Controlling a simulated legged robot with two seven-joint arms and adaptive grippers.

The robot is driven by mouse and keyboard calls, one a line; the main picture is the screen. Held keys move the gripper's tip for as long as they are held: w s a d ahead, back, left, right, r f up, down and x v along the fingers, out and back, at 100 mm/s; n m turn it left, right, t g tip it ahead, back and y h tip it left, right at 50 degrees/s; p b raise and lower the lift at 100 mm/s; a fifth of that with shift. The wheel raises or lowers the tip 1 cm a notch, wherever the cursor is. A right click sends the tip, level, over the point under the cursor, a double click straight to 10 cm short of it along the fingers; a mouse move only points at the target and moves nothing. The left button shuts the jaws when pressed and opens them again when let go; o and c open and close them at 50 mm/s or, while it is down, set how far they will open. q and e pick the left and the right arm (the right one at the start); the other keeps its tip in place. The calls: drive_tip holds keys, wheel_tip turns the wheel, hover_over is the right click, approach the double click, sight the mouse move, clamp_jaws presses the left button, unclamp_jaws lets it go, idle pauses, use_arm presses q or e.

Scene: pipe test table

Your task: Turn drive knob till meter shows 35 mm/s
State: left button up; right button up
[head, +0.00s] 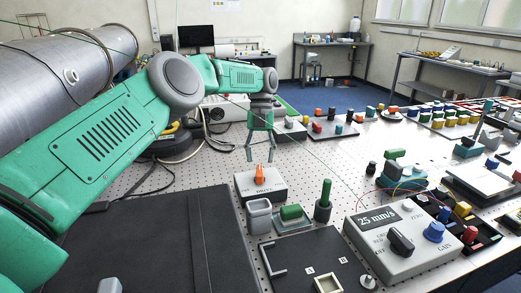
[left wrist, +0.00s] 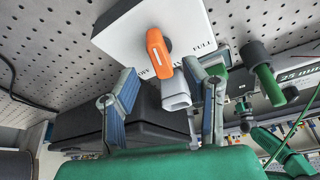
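The drive knob (head: 260,174) is an orange lever on a white box (head: 279,187) marked DRIVE. It also shows in the left wrist view, the orange knob (left wrist: 158,52) on the white box face (left wrist: 190,22). The meter (head: 377,217) on a grey console reads 25 mm/s. My left gripper (head: 260,159) points down just above the knob. In the left wrist view my left gripper (left wrist: 161,72) is open, its two fingers apart with the knob beyond and between their tips. I see no contact with the knob. My right gripper is not in view.
A grey open cup (head: 259,216), a green block on a plate (head: 291,213) and a green peg in a dark holder (head: 324,203) stand close in front of the box. A black case (head: 150,245) lies at left.

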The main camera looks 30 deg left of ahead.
use_arm(q)
drive_tip(key=shift+v, duration=1.5)
drive_tip(key=shift+w+f, duration=0.1)
